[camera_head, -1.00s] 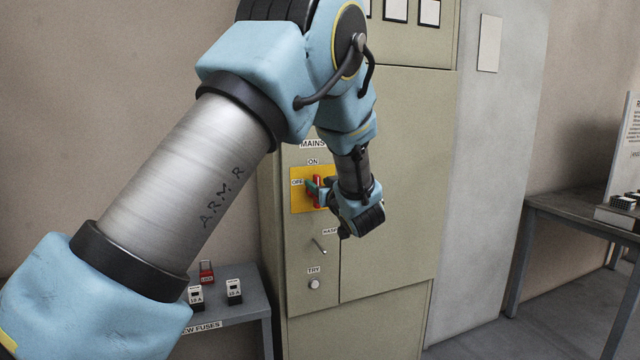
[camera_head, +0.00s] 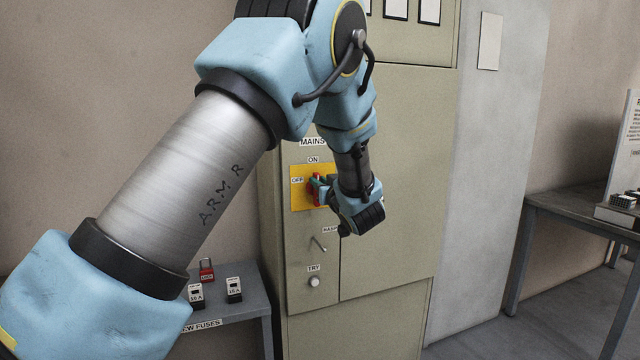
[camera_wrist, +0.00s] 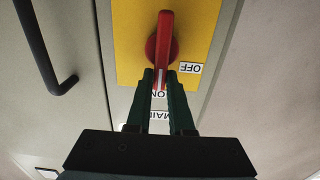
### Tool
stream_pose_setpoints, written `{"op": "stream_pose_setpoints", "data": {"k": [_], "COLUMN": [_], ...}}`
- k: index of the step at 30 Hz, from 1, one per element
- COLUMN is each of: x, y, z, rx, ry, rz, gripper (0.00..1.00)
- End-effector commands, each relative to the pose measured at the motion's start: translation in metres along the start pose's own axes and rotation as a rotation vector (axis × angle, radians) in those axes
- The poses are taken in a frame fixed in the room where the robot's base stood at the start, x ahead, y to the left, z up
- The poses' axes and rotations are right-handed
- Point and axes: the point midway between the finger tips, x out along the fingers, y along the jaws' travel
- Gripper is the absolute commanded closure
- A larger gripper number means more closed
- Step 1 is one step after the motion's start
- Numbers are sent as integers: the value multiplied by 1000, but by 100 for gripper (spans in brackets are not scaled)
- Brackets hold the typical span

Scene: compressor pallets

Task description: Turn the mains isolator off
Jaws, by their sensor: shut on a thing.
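The mains isolator is a red handle (camera_wrist: 163,45) on a yellow plate (camera_wrist: 130,50). In the wrist view the handle stands in line with the ON label (camera_wrist: 158,94), and its white-marked tip is towards that label. The OFF label (camera_wrist: 190,68) is off to the side. My gripper (camera_wrist: 160,82) has its two dark green fingers on either side of the handle's tip, shut on it. In the head view the handle (camera_head: 314,190) is partly covered by my gripper (camera_head: 321,187).
A bare hasp lever (camera_head: 319,243) and a TRY button (camera_head: 314,282) sit below on the cabinet (camera_head: 390,200). A bench (camera_head: 245,312) at lower left carries a red padlock (camera_head: 207,270) and fuses (camera_head: 234,290). A dark bar handle (camera_wrist: 45,50) is beside the plate in the wrist view.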

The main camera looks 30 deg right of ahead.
Motion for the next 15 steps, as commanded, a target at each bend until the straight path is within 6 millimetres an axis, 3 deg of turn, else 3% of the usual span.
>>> {"op": "stream_pose_setpoints", "data": {"k": [8,15], "x": [0,1], "y": [-3,-8], "z": [5,9], "rx": [-87,-271], "ry": [0,3], "rz": [-1,-2], "gripper": [100,100]}}
